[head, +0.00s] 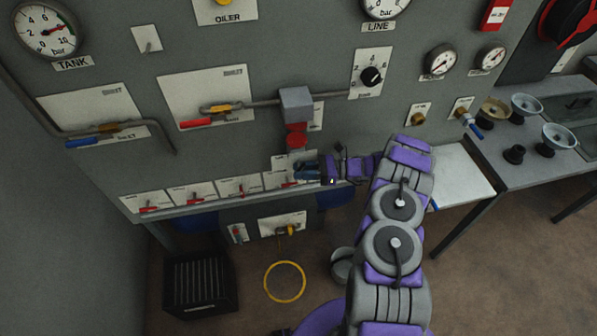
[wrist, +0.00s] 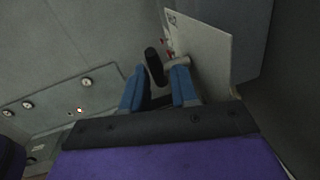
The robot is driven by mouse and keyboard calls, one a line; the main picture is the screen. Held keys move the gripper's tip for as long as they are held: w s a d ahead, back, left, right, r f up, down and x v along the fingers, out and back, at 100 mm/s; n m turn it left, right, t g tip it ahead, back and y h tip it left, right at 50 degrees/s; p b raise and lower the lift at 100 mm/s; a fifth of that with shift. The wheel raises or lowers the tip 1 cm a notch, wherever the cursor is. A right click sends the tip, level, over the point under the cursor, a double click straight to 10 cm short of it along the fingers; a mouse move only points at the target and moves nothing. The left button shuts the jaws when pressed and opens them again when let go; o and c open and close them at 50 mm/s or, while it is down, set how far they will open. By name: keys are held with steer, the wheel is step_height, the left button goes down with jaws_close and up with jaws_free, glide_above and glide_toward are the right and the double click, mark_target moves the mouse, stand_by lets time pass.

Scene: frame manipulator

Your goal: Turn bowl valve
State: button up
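My gripper (head: 308,170) is in front of a small white plate (head: 281,163) on the grey panel, just below a red bowl-like part (head: 297,138) under a grey box. The gripper hides most of this plate. In the wrist view its two blue fingers (wrist: 157,85) are spread apart. A dark rounded handle (wrist: 154,67) on a pale stem (wrist: 178,63) sticks out from a white plate (wrist: 205,58), at the gap between the fingertips. I cannot tell whether a finger touches it. No label naming the bowl valve is readable.
A row of small plates with red levers (head: 240,190) runs left of my gripper. Red (head: 195,123) and blue (head: 85,142) lever valves sit on pipes above. A yellow ring (head: 284,282) and a black crate (head: 198,281) are below. A bench with bowls (head: 558,137) stands right.

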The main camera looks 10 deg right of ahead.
steer(key=shift+w+a, duration=0.15)
steer(key=shift+a, duration=0.45)
steer(key=shift+c, duration=0.2)
jaws_close()
